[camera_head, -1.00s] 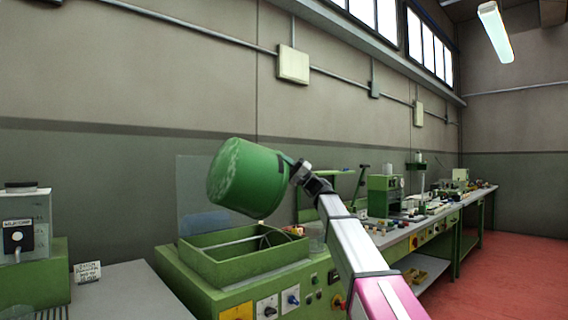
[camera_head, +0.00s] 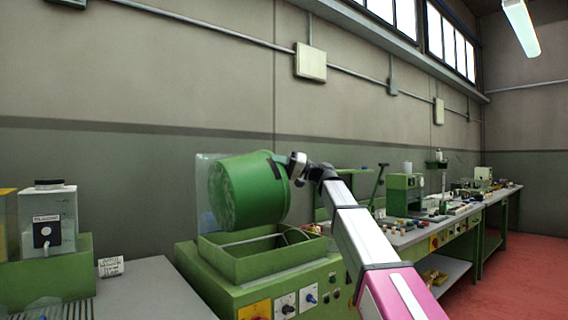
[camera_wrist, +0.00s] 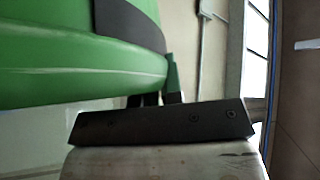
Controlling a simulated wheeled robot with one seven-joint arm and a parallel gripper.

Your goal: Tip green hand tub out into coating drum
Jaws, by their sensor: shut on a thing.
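The green hand tub (camera_head: 247,192) is held in the air over the open green box of the machine, tilted onto its side with its base facing left toward the camera. Its mouth and contents are hidden from me. My gripper (camera_head: 294,167) is shut on the tub at its right side, by the rim or handle. In the wrist view the tub's green wall (camera_wrist: 70,60) fills the upper left, close against my gripper (camera_wrist: 155,100). The coating drum is probably the green open-topped machine (camera_head: 262,262), with a curved bar inside its opening. Nothing can be seen falling.
A clear upright panel (camera_head: 205,190) stands behind the machine's opening. A long workbench (camera_head: 420,232) with several parts runs off to the right. The grey tabletop (camera_head: 145,290) at left is mostly clear.

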